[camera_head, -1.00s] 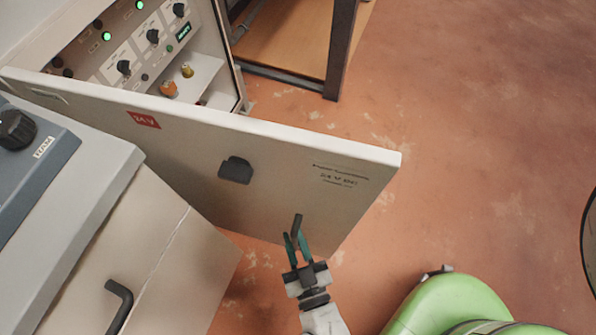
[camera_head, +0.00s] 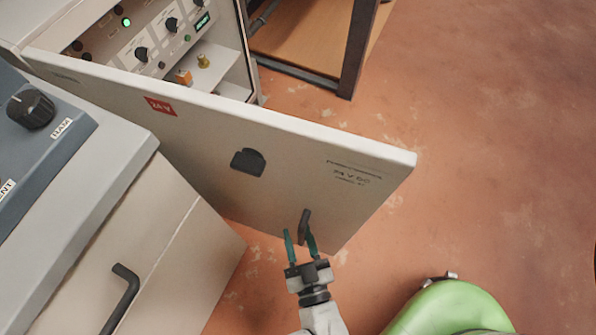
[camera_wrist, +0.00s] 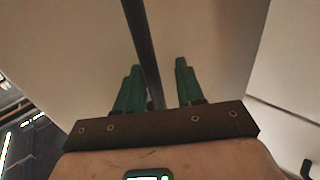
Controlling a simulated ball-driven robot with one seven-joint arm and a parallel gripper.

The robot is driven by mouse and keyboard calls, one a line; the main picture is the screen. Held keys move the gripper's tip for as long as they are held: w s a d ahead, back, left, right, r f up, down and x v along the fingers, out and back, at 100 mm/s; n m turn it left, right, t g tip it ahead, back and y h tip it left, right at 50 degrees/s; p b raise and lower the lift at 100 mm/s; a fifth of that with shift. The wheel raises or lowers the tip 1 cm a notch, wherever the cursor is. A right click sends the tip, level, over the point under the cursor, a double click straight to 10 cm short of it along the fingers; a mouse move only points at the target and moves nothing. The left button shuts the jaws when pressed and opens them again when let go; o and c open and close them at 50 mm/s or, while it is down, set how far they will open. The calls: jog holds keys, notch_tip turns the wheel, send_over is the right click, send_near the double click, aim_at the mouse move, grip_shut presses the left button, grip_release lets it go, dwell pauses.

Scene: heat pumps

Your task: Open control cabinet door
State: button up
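The cream control cabinet door (camera_head: 205,140) stands swung well open, with a red 24 V label and a dark latch (camera_head: 248,161) on its face. Its dark bar handle (camera_head: 304,224) is near the lower free edge. My gripper (camera_head: 300,238) is at this handle with its two green fingers spread apart. The cabinet interior (camera_head: 150,40) shows knobs, green lights and a shelf.
A grey-topped console (camera_head: 110,145) with a knob and its own dark handle (camera_head: 125,295) stands at the left, close to the door. A dark metal frame (camera_head: 357,50) is behind the door. The reddish floor (camera_head: 490,150) at the right is clear.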

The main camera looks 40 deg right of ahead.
jog(key=v, duration=1)
jog(key=shift+s+a+p, duration=0.15)
jog(key=shift+s+p, duration=0.25)
